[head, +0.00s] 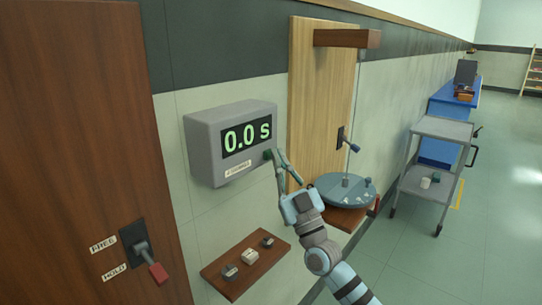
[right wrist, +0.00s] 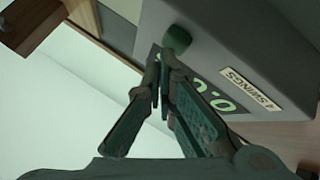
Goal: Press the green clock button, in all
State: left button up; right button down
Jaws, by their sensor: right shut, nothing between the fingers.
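The grey clock box (head: 205,150) is fixed to the wall and its display (head: 247,137) reads 0.0 s. The round green button (head: 267,155) is on the clock's right side, and it also shows in the right wrist view (right wrist: 177,40). My right gripper (head: 277,156) is shut and empty, with its fingertips right beside the button. In the right wrist view the fingertips (right wrist: 161,60) are just below the button; I cannot tell whether they touch it. My left gripper is not in view.
A small wooden shelf (head: 222,283) with several small pieces is below the clock. A wooden panel with a lever (head: 150,262) stands at left. A round grey disc (head: 330,188) on a wooden ledge is right of my gripper. A grey cart (head: 443,130) stands further right; the floor is open beyond.

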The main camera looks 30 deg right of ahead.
jog(key=shift+w+a+b, duration=0.1)
jog(key=shift+w+b, duration=0.2)
jog(key=shift+w, duration=0.15)
dwell(0.6)
jog(key=shift+s+d+p, duration=0.25)
jog(key=shift+s+p, duration=0.65)
jog(key=shift+p, duration=0.15)
jog(key=s+p, duration=0.2)
jog(key=s+d+p, duration=0.1)
jog(key=s+p, duration=0.1)
jog(key=shift+s+d+p, duration=0.2)
jog(key=shift+s+p, duration=0.1)
jog(key=shift+s, duration=0.1)
